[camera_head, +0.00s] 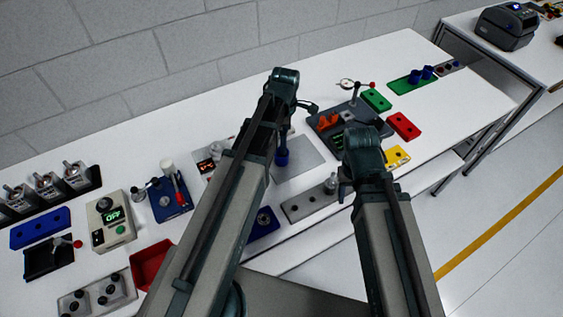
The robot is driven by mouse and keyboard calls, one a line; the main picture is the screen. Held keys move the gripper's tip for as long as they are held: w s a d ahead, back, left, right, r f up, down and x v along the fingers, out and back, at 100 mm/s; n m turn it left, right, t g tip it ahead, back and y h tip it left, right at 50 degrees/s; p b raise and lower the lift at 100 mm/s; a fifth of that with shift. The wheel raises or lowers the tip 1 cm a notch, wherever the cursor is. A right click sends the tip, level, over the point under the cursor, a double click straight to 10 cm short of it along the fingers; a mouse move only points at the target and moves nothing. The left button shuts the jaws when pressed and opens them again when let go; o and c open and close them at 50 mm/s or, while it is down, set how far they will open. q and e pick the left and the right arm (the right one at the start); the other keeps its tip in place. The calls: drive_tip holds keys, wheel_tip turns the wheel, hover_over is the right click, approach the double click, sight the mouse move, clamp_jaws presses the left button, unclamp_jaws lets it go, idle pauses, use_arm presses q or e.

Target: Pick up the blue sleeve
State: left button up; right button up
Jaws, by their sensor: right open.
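A small dark blue cylinder, which looks like a blue sleeve (282,158), is upright over the grey plate (305,162), below and beside the end of my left arm. A dark upright part meets its top, and I cannot tell whether it touches my gripper. Two more blue cylinders (414,76) stand on the green tray (398,87) at the far right. My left gripper (306,107) is mostly hidden by its own wrist, so its jaws do not show clearly. My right gripper (346,188) is open, above the front of the table, right of the grey plate and apart from the blue cylinders.
A dark grey fixture (328,123) with orange parts stands between the arms. Green (376,100), red (404,126) and yellow (398,156) blocks lie right of it. A meter box (112,222), a red tray (150,264) and a blue tray (40,229) fill the left.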

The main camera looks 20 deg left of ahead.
use_arm(q)
wheel_tip(320, 180, down, 4)
drive_tip(key=shift+r+b, duration=0.2)
drive_tip(key=shift+b, duration=1.05)
use_arm(e)
wheel_tip(320, 180, down, 4)
drive_tip(key=shift+r, duration=0.2)
use_arm(q)
drive_tip(key=f+b, duration=0.5)
drive_tip(key=shift+s+a+f, duration=0.15)
drive_tip(key=shift+a, duration=0.2)
use_arm(e)
wheel_tip(320, 180, down, 5)
drive_tip(key=shift+f, duration=0.1)
use_arm(q)
drive_tip(key=c, duration=1.4)
